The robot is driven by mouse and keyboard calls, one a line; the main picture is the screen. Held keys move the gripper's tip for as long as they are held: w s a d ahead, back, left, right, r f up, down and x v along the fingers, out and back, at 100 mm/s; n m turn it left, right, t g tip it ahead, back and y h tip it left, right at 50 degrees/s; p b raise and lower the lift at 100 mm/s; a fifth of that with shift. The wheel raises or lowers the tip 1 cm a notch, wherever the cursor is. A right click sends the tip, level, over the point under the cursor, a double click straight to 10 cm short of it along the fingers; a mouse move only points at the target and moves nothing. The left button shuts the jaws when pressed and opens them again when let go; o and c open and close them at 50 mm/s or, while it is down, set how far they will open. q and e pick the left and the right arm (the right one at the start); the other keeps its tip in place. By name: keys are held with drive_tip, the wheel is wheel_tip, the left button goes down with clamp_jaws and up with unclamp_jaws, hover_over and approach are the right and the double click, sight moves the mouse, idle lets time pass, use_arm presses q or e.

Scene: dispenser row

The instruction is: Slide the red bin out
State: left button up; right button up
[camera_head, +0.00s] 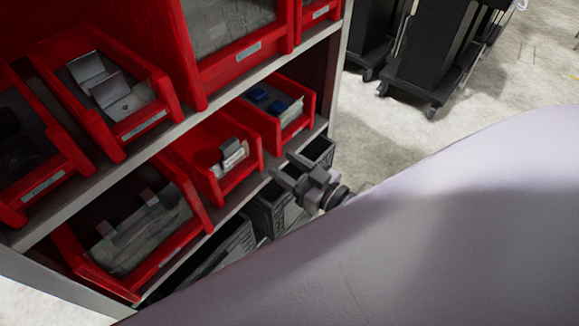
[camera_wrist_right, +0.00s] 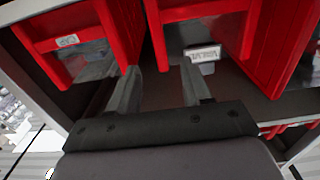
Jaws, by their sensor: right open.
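Several red bins stand on the shelves; I cannot tell which one is meant. On the lower shelf are a large red bin (camera_head: 195,207) at left with bagged contents, a middle red bin (camera_head: 257,157) with small grey items, and a right red bin (camera_head: 274,133) with blue items. My right gripper (camera_head: 285,170) is open and empty, just in front of the lower shelf's edge near the middle and right bins. In the right wrist view its fingers (camera_wrist_right: 160,78) are apart below a labelled red bin (camera_wrist_right: 203,14); contact cannot be told. My left gripper is not visible.
More red bins (camera_head: 147,127) fill the upper shelf. Dark grey bins (camera_head: 270,212) stand below the lower shelf, close to my right gripper. A pale shelf side post (camera_head: 339,70) bounds the right. Black wheeled stands (camera_head: 432,60) are at the back; open floor lies right of the shelf.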

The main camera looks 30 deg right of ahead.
sight(260, 149)
drive_tip(key=shift+x, duration=3.4)
clamp_jaws()
